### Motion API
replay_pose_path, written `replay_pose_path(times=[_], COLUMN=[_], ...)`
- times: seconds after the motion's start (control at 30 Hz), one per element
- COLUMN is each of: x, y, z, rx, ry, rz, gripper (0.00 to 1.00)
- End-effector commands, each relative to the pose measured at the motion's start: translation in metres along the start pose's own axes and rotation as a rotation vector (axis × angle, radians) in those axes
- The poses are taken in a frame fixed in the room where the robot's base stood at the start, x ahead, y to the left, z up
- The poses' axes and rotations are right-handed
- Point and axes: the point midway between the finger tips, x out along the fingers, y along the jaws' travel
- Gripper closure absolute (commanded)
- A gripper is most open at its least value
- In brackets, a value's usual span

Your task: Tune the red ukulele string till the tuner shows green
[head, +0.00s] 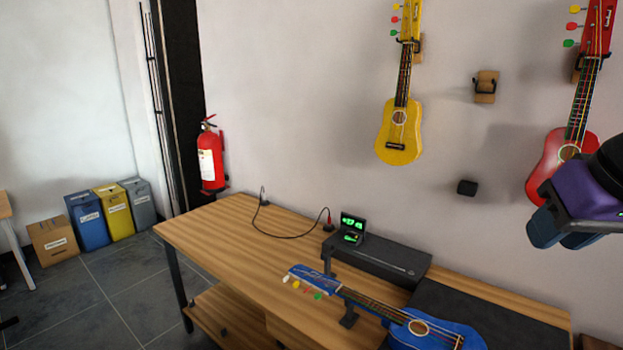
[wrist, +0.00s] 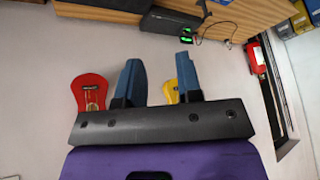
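A blue ukulele (head: 435,330) lies on the workbench with its neck on a black rest; white, yellow, red and green tuning pegs (head: 304,286) show at its head. A small tuner (head: 352,228) with a lit green display stands behind the head, and also shows in the wrist view (wrist: 187,34). A red ukulele (head: 552,162) hangs on the wall at right. My gripper (head: 562,236) is in front of its lower body, high above the bench. In the wrist view its two blue fingers (wrist: 160,75) are apart with nothing between them.
A yellow ukulele (head: 400,140) hangs on the wall beside an empty hook (head: 485,87). A black case (head: 376,262) lies along the back of the bench, with a cable (head: 290,234) on the left. A fire extinguisher (head: 211,160) hangs behind.

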Motion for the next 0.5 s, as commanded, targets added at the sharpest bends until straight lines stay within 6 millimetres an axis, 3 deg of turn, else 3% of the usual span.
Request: replay_pose_path(times=[0.13,0.43,0.5], x=[-0.006,-0.007,-0.007], y=[0.012,0.014,0.014], z=[0.025,0.03,0.03], rx=[-0.045,-0.057,-0.057], ry=[-0.038,-0.05,-0.049], rz=[0.035,0.044,0.043], gripper=[0.67,0.67,0.81])
